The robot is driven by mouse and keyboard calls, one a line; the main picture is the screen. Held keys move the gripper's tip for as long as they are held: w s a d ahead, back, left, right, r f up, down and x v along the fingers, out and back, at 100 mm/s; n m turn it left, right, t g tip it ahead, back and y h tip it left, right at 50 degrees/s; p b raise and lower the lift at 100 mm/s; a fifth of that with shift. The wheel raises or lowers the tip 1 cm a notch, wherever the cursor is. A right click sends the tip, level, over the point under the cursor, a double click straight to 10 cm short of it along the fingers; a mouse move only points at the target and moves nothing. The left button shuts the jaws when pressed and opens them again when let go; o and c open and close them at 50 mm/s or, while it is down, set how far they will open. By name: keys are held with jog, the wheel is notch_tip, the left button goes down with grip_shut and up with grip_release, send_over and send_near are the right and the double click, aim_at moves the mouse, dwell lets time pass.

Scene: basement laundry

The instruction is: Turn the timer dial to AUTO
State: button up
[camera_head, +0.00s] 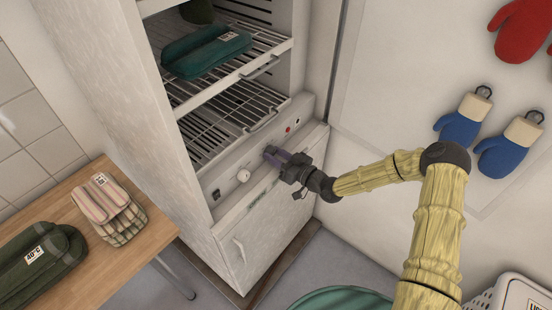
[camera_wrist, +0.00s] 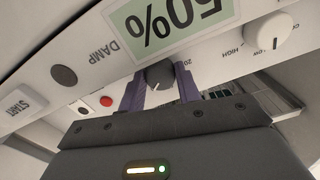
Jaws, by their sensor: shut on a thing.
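A dark grey dial (camera_wrist: 160,74) with a pale pointer line sits on the white control panel (camera_wrist: 100,50). A small "20" shows beside it in the wrist view; no AUTO mark is readable. My gripper (camera_wrist: 160,92) has its two purple fingers on either side of the dial, shut on it. In the head view my gripper (camera_head: 272,153) reaches the panel of the tall white cabinet (camera_head: 130,90) and hides the dial.
A white knob (camera_wrist: 273,31) marked HIGH, a "50%" display (camera_wrist: 170,22), a red button (camera_wrist: 106,101) and a START button (camera_wrist: 15,107) share the panel. Wire racks (camera_head: 235,115) are above. A wooden table (camera_head: 115,258) with folded cloths stands left.

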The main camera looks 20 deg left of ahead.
jog(key=m+b, duration=0.3)
jog(key=m, duration=0.2)
jog(key=shift+m, duration=0.3)
dwell(0.4)
jog(key=o, duration=1)
jog(key=shift+d, duration=0.15)
jog(key=b+v, duration=0.1)
jog(key=v, duration=1.6)
jog(key=shift+s, duration=0.1)
jog(key=shift+f, duration=0.1)
